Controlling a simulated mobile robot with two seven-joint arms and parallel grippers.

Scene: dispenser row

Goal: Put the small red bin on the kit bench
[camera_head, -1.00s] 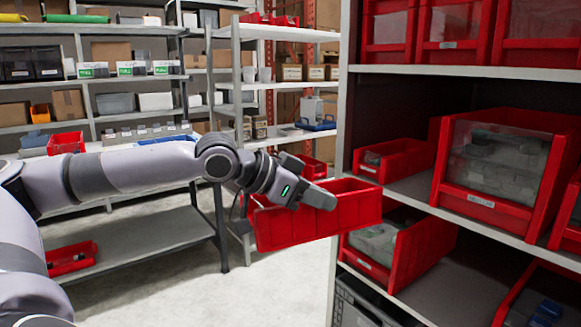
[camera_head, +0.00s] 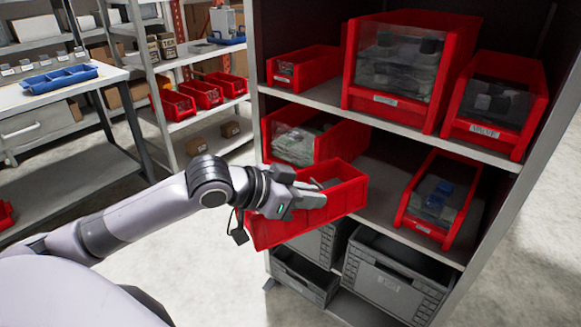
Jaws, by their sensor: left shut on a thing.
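My left gripper (camera_head: 308,197) is shut on the wall of a small red bin (camera_head: 282,232). It holds the bin in the air, a little tilted, in front of the open shelf unit. The bin's inside shows partly and looks empty; the gripper hides part of its near wall. A grey bench (camera_head: 28,112) with a blue divided tray (camera_head: 60,79) on it stands at the far left, apart from the bin; it looks like the kit bench, but I cannot tell for sure. My right gripper is not in view.
The shelf unit (camera_head: 318,97) at right holds several red bins, such as a large clear-fronted one (camera_head: 443,108). One red bin (camera_head: 350,137) sits close behind the held bin. Grey crates (camera_head: 388,285) stand below. Open floor (camera_head: 205,285) lies at lower middle.

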